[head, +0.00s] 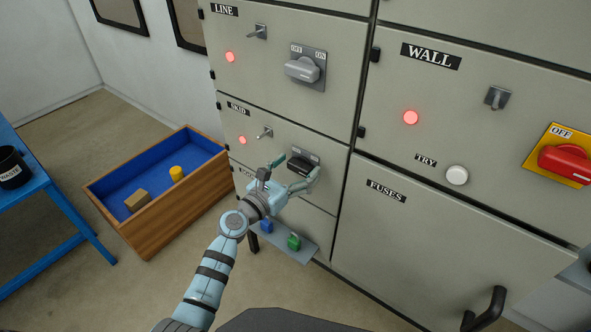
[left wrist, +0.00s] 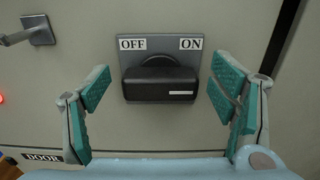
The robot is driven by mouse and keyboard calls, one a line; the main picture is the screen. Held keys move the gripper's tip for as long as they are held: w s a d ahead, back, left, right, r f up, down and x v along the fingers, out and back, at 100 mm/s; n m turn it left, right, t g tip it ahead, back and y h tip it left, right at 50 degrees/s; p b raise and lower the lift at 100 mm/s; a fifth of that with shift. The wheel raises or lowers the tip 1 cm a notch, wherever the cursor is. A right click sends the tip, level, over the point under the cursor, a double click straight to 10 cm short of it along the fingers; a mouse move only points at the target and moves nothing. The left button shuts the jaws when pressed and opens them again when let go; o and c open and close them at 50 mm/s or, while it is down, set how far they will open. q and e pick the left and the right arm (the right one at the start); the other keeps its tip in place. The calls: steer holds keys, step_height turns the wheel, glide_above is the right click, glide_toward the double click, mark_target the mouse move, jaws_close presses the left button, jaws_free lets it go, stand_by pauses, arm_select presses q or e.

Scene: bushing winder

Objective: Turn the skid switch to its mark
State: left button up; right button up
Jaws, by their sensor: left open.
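The skid switch is a black rotary handle (left wrist: 160,84) on a grey plate marked OFF at left and ON at right. In the left wrist view it lies level, with a white line near its right end. In the head view the skid switch (head: 301,165) sits on the panel labelled SKID (head: 238,107), partly behind my gripper. My left gripper (left wrist: 157,100) is open, with one teal-padded finger on each side of the handle and gaps to both. It also shows in the head view (head: 293,172). My right gripper is not in view.
A toggle lever (head: 265,132) and a lit red lamp (head: 242,140) are left of the skid switch. The LINE switch (head: 303,68) is above. A small shelf (head: 285,245) with blue and green items is below. A wooden bin (head: 170,216) stands left.

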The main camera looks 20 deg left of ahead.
arm_select(q)
steer(key=c, duration=1.2)
steer(key=shift+o, duration=0.2)
steer(key=shift+n+p, duration=0.3)
steer(key=shift+n, duration=0.1)
steer(key=n+p, duration=0.1)
steer(key=n, duration=0.1)
steer(key=shift+w+a+n, duration=0.1)
steer(key=shift+a+n, duration=0.05)
steer(key=shift+n, duration=0.25)
steer(key=n+p, duration=0.1)
steer(key=n, duration=0.1)
steer(key=n+p, duration=0.1)
steer(key=n, duration=0.1)
steer(key=shift+a+n, duration=0.2)
steer(key=shift+n, duration=0.1)
steer(key=n, duration=0.1)
steer(key=n+p, duration=0.1)
steer(key=n, duration=0.1)
steer(key=n+p, duration=0.1)
steer(key=n, duration=0.1)
steer(key=shift+w+a+f, duration=0.1)
steer(key=shift+a+f, duration=0.05)
steer(key=shift+f, duration=0.15)
steer(key=shift+f+n+p, duration=0.15)
steer(key=shift+n+p, duration=0.25)
steer(key=shift+n, duration=0.8)
steer(key=shift+f+n+p, duration=0.1)
steer(key=shift+n+p, duration=0.3)
steer(key=shift+n, duration=0.8)
